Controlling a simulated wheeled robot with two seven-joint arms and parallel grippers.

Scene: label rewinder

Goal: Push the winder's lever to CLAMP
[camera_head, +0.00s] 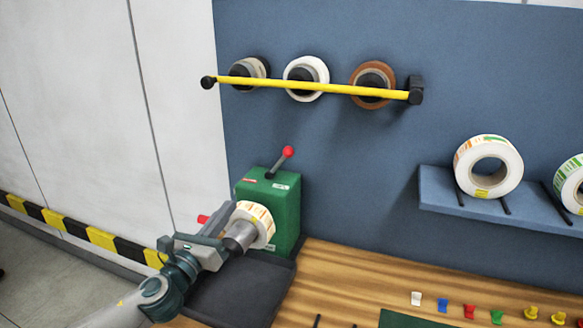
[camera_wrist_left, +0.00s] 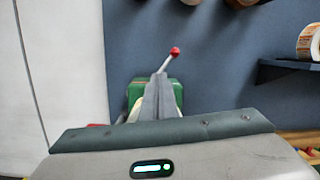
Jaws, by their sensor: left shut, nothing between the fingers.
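The winder (camera_head: 286,205) is a green box standing against the blue wall, with a roll of labels (camera_head: 262,222) on its front. Its lever (camera_head: 279,164) rises from the top and leans right, ending in a red knob (camera_head: 288,151). A red label and a pale label lie on the top; their words are too small to read. My left gripper (camera_head: 229,212) is shut and empty, in front and left of the winder, apart from the lever. In the left wrist view, the shut fingers (camera_wrist_left: 160,80) overlap the green box (camera_wrist_left: 135,92), below the red knob (camera_wrist_left: 175,50). My right gripper is out of view.
A yellow bar (camera_head: 310,86) crosses several wall-mounted rolls above the winder. A blue shelf (camera_head: 440,195) at right holds label rolls (camera_head: 488,165). Small coloured pieces (camera_head: 470,311) stand on the wooden table (camera_head: 350,270).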

